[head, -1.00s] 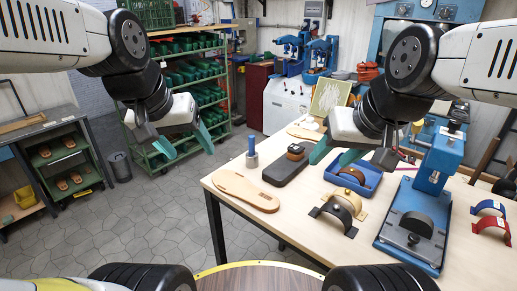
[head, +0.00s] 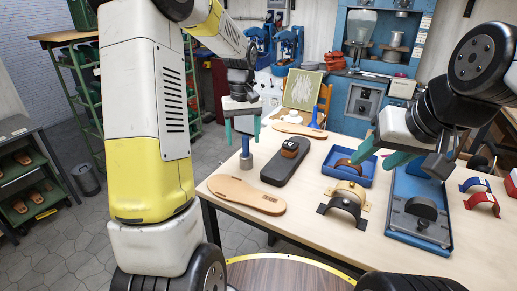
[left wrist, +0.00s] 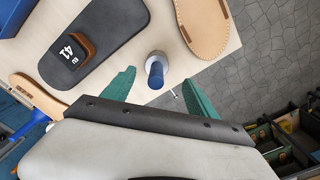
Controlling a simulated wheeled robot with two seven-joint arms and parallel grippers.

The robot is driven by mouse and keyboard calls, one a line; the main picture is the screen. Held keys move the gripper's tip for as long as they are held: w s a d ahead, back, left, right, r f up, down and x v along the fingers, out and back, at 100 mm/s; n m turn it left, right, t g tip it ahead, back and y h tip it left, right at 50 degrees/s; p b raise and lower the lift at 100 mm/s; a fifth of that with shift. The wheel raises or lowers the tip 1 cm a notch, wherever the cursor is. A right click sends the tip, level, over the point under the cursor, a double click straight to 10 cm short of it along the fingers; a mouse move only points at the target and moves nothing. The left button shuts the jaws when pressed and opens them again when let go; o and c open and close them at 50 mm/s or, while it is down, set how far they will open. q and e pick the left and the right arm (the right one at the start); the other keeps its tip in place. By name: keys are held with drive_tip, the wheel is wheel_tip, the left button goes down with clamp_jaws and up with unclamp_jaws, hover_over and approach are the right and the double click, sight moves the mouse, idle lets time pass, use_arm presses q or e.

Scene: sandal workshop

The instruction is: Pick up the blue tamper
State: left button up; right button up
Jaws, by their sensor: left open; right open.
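The blue tamper (head: 246,157) stands upright near the table's left edge, with a blue handle on a grey metal base. My left gripper (head: 243,134) is open and pointing down just above it, one finger to either side of the handle top in the picture. In the left wrist view the tamper (left wrist: 156,70) appears near the gap between the open teal fingertips (left wrist: 159,78). The jaws hold nothing. My right gripper (head: 381,156) is open and empty over the table's right half.
A blue tray (head: 346,176), arched pieces (head: 343,207) and a blue press (head: 417,231) are further right. Another blue upright tool (head: 315,117) stands behind.

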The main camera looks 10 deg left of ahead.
sight(246, 150)
use_arm(q)
drive_tip(key=f, duration=0.6)
drive_tip(key=shift+d+f, duration=0.3)
drive_tip(key=shift+f, duration=0.05)
drive_tip(key=shift+w, duration=0.1)
clamp_jaws()
drive_tip(key=shift+r, duration=0.5)
drive_tip(key=r, duration=0.2)
drive_tip(key=shift+s+d+r, duration=0.15)
drive_tip(key=shift+s+r, duration=0.15)
drive_tip(key=shift+r, duration=0.1)
drive_tip(key=s+d, duration=0.2)
drive_tip(key=s, duration=0.2)
drive_tip(key=s+d, duration=0.2)
drive_tip(key=s, duration=0.3)
drive_tip(key=s+d+r, duration=0.1)
drive_tip(key=s+d, duration=0.1)
drive_tip(key=s, duration=0.3)
drive_tip(key=shift+s+r, duration=0.1)
drive_tip(key=shift+s, duration=0.05)
